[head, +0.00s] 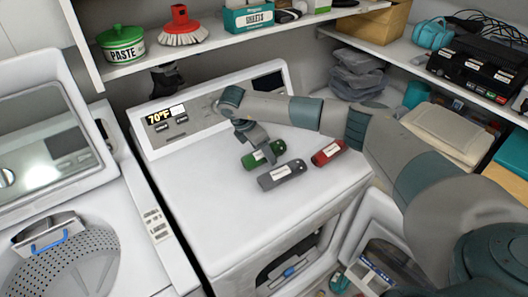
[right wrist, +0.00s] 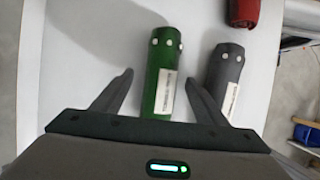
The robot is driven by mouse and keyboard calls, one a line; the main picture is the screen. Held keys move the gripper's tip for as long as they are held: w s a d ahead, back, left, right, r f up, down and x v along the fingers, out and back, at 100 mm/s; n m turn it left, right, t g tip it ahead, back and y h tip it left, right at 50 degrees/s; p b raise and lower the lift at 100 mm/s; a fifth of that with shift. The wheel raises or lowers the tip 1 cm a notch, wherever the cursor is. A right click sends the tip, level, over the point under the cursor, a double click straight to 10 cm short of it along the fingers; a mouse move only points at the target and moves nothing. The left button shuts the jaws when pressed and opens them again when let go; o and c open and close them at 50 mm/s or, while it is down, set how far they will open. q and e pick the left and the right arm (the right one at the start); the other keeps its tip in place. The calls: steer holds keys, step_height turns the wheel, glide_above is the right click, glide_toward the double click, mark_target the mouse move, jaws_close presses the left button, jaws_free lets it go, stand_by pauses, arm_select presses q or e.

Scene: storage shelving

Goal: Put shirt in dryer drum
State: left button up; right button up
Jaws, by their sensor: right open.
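Three rolled bundles with white labels lie on top of the white dryer (head: 215,215): green (head: 266,156), grey (head: 284,174) and red (head: 328,152). I cannot read the labels. My right gripper (head: 262,148) is open above the dryer top, at the green bundle. In the right wrist view, the green bundle (right wrist: 163,70) shows between the spread fingers, not gripped; the grey bundle (right wrist: 226,82) lies just right of them and the red one (right wrist: 243,12) farther off. The dryer's dark front opening (head: 290,268) shows partly, low in the head view. My left gripper is out of view.
A washer with raised lid (head: 45,140) and perforated drum (head: 75,262) stands at left. The dryer's control panel (head: 205,112) rises behind the bundles. Shelves above hold a green tin (head: 122,45) and a brush (head: 182,30). The dryer top's front left is clear.

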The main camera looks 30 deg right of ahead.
stand_by(0.3)
steer(key=c, duration=1.2)
steer(key=shift+c, duration=0.3)
steer(key=shift+r+b, duration=0.75)
step_height(320, 180, up, 2)
steer(key=shift+w+r+b, duration=0.1)
steer(key=shift+r+b, duration=0.1)
steer(key=shift+b, duration=0.65)
steer(key=s+d+r+b, duration=0.4)
steer(key=s+d+r, duration=0.3)
steer(key=s+d, duration=0.1)
steer(key=shift+s, duration=0.35)
steer(key=shift+r, duration=0.1)
